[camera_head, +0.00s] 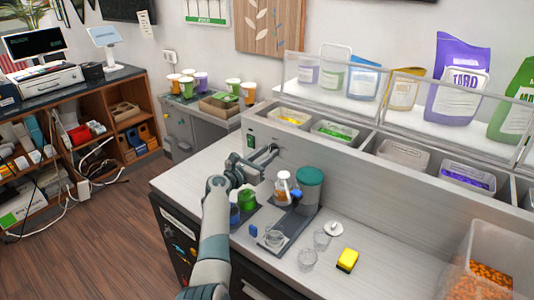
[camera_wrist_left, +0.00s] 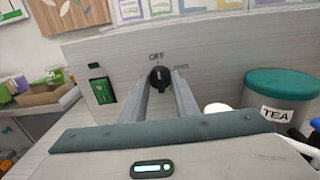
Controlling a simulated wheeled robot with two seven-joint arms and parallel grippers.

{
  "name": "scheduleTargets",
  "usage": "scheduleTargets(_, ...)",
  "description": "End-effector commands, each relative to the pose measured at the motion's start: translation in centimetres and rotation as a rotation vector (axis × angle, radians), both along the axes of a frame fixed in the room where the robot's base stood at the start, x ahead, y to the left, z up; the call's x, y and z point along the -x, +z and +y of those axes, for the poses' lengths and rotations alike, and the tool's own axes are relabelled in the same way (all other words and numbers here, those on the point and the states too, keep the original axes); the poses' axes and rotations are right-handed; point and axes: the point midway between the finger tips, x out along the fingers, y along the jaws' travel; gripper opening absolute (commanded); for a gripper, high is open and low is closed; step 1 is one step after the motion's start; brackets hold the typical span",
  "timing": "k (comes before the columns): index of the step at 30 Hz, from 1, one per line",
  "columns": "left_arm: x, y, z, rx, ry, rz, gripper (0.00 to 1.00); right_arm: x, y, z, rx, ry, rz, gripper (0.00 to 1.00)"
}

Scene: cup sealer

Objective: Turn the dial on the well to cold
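The black round dial (camera_wrist_left: 160,78) sits on the pale well panel, with "OFF" printed above it and a small label to its right that is too blurred to read. The dial's ridge looks roughly upright, towards "OFF". My left gripper (camera_wrist_left: 161,83) is open, with one finger on each side of the dial. I cannot tell whether the fingertips touch it. In the head view my left gripper (camera_head: 266,155) reaches the panel and hides the dial. My right gripper is not in view.
A green switch (camera_wrist_left: 101,90) is left of the dial. A teal-lidded tea canister (camera_wrist_left: 281,96) stands to the right. On the counter are an orange-and-white bottle (camera_head: 284,188), glass cups (camera_head: 307,259) and a yellow sponge (camera_head: 347,260). Ingredient bins line the ledge above.

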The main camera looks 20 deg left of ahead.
Motion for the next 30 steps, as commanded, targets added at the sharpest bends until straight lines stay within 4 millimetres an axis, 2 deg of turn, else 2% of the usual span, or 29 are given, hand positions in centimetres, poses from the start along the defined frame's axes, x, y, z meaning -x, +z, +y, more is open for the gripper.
scheduleTargets(8, -0.04, 0.03, 0.0, 0.0, 0.0, 0.0, 0.27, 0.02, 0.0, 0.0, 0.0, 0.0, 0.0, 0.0)
scheduleTargets(11, -0.03, 0.03, 0.0, 0.0, 0.0, 0.0, 0.03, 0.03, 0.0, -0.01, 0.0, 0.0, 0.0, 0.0)
scheduleTargets(12, -0.03, 0.03, 0.0, 0.0, 0.0, 0.0, 0.0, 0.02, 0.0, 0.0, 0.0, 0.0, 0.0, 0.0)
scheduleTargets(23, -0.01, -0.04, 0.01, -0.017, 0.0, -0.006, 0.0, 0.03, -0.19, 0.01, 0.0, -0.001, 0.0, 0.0)
scheduleTargets(30, 0.0, -0.13, -0.02, -0.097, 0.0, -0.036, 0.0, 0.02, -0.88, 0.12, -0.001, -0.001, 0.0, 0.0)
